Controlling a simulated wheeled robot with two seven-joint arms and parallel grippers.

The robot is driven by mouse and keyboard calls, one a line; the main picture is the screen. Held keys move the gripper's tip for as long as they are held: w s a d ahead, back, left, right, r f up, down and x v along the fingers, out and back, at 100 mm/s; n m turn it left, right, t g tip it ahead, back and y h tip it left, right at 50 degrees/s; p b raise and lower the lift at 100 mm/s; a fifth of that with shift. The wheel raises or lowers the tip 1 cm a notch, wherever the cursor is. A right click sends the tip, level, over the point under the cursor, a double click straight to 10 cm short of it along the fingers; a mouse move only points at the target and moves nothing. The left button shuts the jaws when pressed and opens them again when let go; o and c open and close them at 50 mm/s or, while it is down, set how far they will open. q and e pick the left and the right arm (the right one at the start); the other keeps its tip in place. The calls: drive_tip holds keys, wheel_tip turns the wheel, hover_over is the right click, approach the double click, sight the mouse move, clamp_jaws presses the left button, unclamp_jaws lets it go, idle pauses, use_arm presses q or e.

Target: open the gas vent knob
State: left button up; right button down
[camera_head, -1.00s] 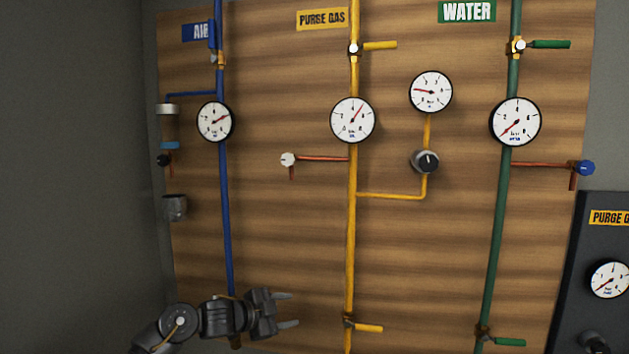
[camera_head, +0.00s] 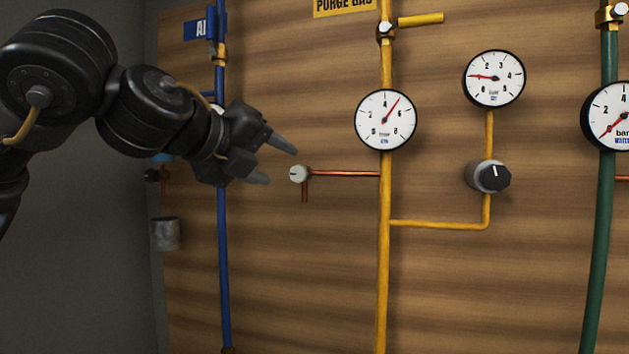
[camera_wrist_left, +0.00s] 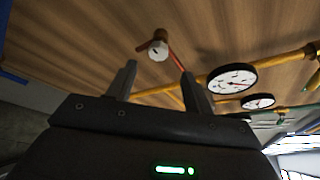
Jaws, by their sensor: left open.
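The gas vent knob (camera_head: 298,174) is a small white round knob at the left end of a thin copper pipe (camera_head: 345,173) that branches off the yellow purge gas pipe (camera_head: 385,270). A short copper stub hangs below it. My left gripper (camera_head: 272,162) is open and empty, just left of the knob, with its fingers pointing right towards it. In the left wrist view the knob (camera_wrist_left: 158,50) shows beyond the two fingertips, roughly centred between them. The fingers look apart from the knob. My right gripper is in neither current view.
A pressure gauge (camera_head: 386,119) sits on the yellow pipe, right of the knob. A black regulator knob (camera_head: 490,177) and another gauge (camera_head: 494,78) are further right. The blue air pipe (camera_head: 223,270) runs behind my left gripper. The wooden board below the knob is clear.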

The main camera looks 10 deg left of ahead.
sight(296, 173)
use_arm(q)
drive_tip(key=p+x, duration=0.2)
drive_tip(key=x, duration=0.2)
drive_tip(key=p+x, duration=0.3)
drive_tip(key=x, duration=0.2)
drive_tip(key=shift+w+a+p, duration=0.2)
drive_tip(key=shift+w+p, duration=0.05)
drive_tip(key=shift+p, duration=0.1)
drive_tip(key=shift+w+f, duration=0.2)
drive_tip(key=shift+w, duration=0.15)
use_arm(e)
drive_tip(key=shift+s+r, duration=0.15)
drive_tip(key=shift+r, duration=1.35)
drive_tip(key=shift+s+r, duration=0.1)
drive_tip(key=shift+r, duration=1.35)
